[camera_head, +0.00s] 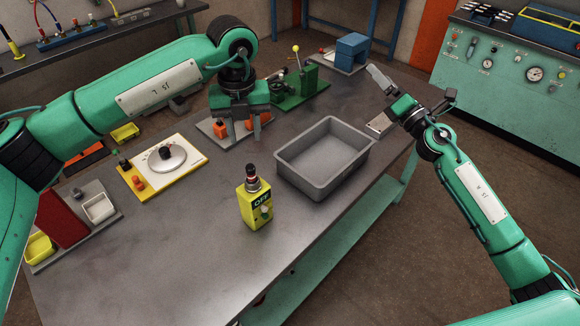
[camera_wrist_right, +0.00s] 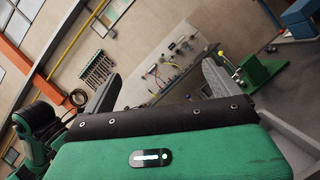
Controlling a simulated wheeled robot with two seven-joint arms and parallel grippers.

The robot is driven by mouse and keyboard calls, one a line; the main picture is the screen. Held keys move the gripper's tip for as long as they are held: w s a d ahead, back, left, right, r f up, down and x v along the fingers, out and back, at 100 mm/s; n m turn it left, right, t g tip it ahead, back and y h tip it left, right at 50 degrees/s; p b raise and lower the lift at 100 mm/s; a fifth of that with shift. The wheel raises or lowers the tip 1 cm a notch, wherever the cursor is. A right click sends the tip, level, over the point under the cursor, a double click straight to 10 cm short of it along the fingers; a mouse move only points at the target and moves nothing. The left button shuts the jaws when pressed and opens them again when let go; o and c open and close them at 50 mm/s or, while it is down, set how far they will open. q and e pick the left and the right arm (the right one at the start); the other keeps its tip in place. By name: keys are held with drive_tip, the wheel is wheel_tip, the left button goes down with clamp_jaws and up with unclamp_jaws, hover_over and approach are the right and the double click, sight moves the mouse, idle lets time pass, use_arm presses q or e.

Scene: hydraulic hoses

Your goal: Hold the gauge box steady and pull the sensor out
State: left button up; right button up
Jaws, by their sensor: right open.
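The gauge box (camera_head: 255,207) is a yellow box marked OFF, upright on the grey bench. The sensor (camera_head: 252,178), dark with a reddish band, stands upright in its top. My left gripper (camera_head: 240,128) is above the bench, behind and slightly left of the box. Its fingers are apart and nothing shows between them. My right gripper (camera_head: 376,96) is over the bench's far right end, well away from the box. It is open, and its two spread fingers (camera_wrist_right: 160,88) show empty in the right wrist view. The box does not show in that view.
A grey open bin (camera_head: 322,184) stands right of the box and looks empty. A yellow-edged plate with a round dial (camera_head: 165,158) lies to the left. A green fixture (camera_head: 300,88) stands behind. The bench front around the box is clear.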

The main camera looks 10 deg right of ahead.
drive_tip(key=s+a+f+n+g, duration=0.2)
drive_tip(key=a+f, duration=0.4)
drive_tip(key=f, duration=0.3)
drive_tip(key=n+g+y, duration=0.2)
drive_tip(key=n+g, duration=0.1)
drive_tip(key=n, duration=0.5)
approach(256, 203)
drive_tip(key=f, duration=0.1)
drive_tip(key=d+f, duration=0.2)
drive_tip(key=f, duration=0.1)
drive_tip(key=shift+w+d+f, duration=0.1)
drive_tip(key=shift+w+d, duration=0.05)
drive_tip(key=shift+w, duration=0.2)
drive_tip(key=shift+a+f, duration=0.1)
drive_tip(key=shift+a, duration=0.15)
drive_tip(key=x, duration=1.3)
drive_tip(key=shift+w+a+f, duration=0.15)
drive_tip(key=shift+a+f, duration=0.05)
